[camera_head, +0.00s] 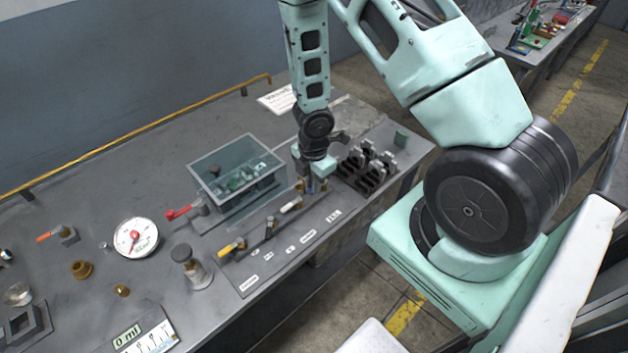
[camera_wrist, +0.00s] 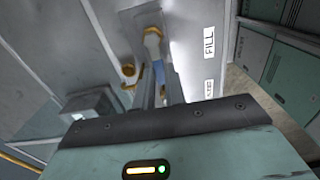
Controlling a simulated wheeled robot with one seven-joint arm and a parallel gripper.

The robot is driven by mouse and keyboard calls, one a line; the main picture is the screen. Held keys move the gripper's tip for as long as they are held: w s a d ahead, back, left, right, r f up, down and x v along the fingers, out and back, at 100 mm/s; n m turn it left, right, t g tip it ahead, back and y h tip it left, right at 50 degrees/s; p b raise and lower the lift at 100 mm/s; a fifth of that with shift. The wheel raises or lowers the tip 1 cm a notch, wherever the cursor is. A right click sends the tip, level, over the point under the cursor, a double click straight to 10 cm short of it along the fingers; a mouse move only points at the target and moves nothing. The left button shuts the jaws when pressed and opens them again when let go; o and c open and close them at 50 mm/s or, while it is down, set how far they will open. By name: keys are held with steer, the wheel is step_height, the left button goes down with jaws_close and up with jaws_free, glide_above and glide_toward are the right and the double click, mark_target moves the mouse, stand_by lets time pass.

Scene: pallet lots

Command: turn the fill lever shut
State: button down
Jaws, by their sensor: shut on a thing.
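The fill lever (camera_wrist: 153,42) shows in the wrist view beside a label reading FILL (camera_wrist: 209,42). It has a brass pivot and a pale body with a blue part between my fingers. My gripper (camera_wrist: 159,82) is shut on this lever, with one finger on each side. In the head view my gripper (camera_head: 318,184) reaches down to the right end of the labelled valve panel (camera_head: 262,270). There my wrist and fingers hide most of the lever, so its exact angle is hard to tell.
On the panel, a white-handled lever (camera_head: 291,205) and a yellow-handled lever (camera_head: 232,246) stand left of my gripper. A glass-walled tank (camera_head: 236,172) stands behind, with a red-handled valve (camera_head: 181,212) beside it. A black rack (camera_head: 366,170) stands close on the right. A gauge (camera_head: 135,238) is farther left.

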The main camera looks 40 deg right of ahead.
steer(key=c, duration=1.5)
jaws_free()
steer(key=shift+o, duration=0.2)
